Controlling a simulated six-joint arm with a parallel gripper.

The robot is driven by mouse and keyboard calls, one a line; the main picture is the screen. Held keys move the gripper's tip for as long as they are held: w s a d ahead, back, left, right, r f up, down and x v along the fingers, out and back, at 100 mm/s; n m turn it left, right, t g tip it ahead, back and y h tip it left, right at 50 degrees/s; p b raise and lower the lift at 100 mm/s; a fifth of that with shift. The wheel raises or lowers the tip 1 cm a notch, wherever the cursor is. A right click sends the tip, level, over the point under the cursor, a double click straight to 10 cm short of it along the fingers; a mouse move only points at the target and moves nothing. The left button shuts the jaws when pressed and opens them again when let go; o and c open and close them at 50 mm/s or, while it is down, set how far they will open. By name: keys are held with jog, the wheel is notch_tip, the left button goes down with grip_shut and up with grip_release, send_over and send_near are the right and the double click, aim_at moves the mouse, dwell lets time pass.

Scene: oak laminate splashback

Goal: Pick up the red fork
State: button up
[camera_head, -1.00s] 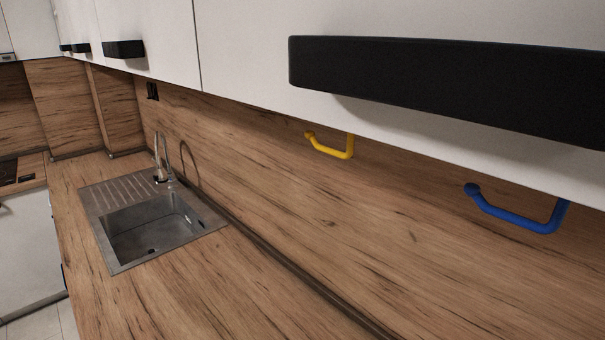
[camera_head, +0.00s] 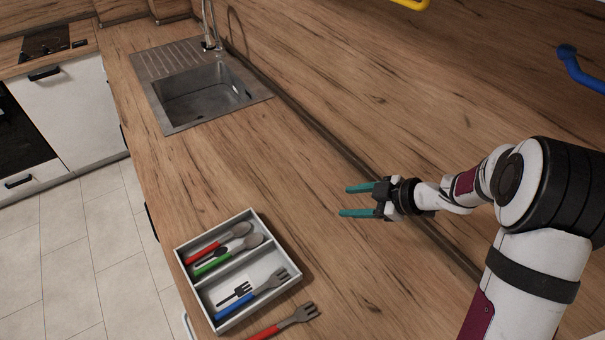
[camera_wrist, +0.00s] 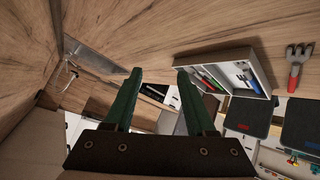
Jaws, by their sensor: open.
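The red fork (camera_head: 285,322) has a red handle and a grey head. In the head view it lies on the wooden counter beside the near right side of the cutlery tray, its handle end cut off by the bottom edge. It also shows in the wrist view at the upper right (camera_wrist: 295,70). My gripper (camera_head: 342,201) is open and empty, its two teal fingers apart above the counter, up and to the right of the fork and not touching it. The fingers also show in the wrist view (camera_wrist: 158,72).
The white two-compartment cutlery tray (camera_head: 222,328) holds red- and green-handled spoons in one compartment and a blue-handled fork (camera_head: 255,294) in the other. A metal sink (camera_head: 178,128) is set into the counter at the back. The counter between sink and gripper is clear.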

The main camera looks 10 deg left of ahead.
jog(key=s+f+n+g+y, duration=0.1)
jog(key=s+f+n+g, duration=0.3)
jog(key=s, duration=0.3)
jog(key=n+g, duration=0.3)
jog(key=g, duration=0.4)
send_near(277, 327)
jog(key=x, duration=0.7)
jog(key=shift+s+a+f, duration=0.1)
jog(key=shift+s+a, duration=0.05)
jog(key=shift+s, duration=0.05)
grip_shut()
